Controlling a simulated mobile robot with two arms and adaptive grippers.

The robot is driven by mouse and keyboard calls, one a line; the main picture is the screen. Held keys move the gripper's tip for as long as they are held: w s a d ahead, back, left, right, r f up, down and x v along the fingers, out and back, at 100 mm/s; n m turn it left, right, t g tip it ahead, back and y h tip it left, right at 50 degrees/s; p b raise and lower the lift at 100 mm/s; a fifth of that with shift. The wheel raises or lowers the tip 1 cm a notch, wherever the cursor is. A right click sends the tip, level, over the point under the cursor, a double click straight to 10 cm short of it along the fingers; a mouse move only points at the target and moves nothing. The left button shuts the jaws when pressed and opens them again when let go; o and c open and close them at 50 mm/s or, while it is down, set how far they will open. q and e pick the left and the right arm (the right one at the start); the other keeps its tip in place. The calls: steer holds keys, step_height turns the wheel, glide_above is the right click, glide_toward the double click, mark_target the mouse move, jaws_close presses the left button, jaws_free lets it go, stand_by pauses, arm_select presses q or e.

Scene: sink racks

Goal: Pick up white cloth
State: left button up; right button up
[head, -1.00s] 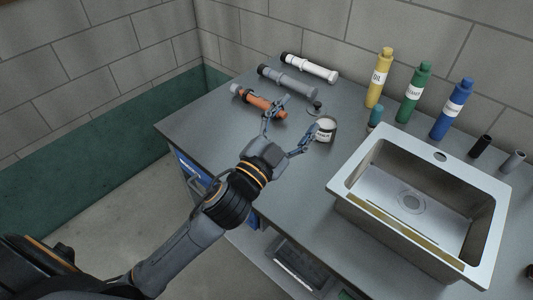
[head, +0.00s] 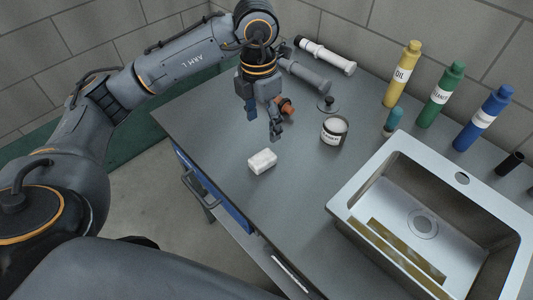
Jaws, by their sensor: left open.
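The white cloth (head: 262,162) is a small folded white block. It lies on the grey worktop, left of the sink and near the front-left edge. My left gripper (head: 263,128) hangs over the worktop just behind the cloth, fingers pointing down. It is open and empty, and does not appear to touch the cloth. My right gripper is not in view.
A labelled jar (head: 334,130) stands right of the cloth, its black lid (head: 327,104) behind it. Orange (head: 287,106), grey (head: 306,75) and white (head: 326,55) tubes lie behind. The sink (head: 433,215) is at right. Oil (head: 402,75), green (head: 441,94) and blue (head: 483,118) bottles line the wall.

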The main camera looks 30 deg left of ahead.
arm_select(q)
steer(key=p, duration=0.1)
glide_above(262, 157)
steer(key=shift+y, duration=0.3)
steer(key=f, duration=0.8)
steer(key=shift+a, duration=0.35)
steer(key=f+p, duration=0.1)
steer(key=f, duration=0.1)
steer(key=d+f+p, duration=0.1)
steer(key=f, duration=0.1)
steer(key=shift+f, duration=0.35)
steer(key=shift+a+f, duration=0.1)
steer(key=shift+f, duration=0.2)
steer(key=shift+c, duration=0.4)
steer(key=c, duration=1.1)
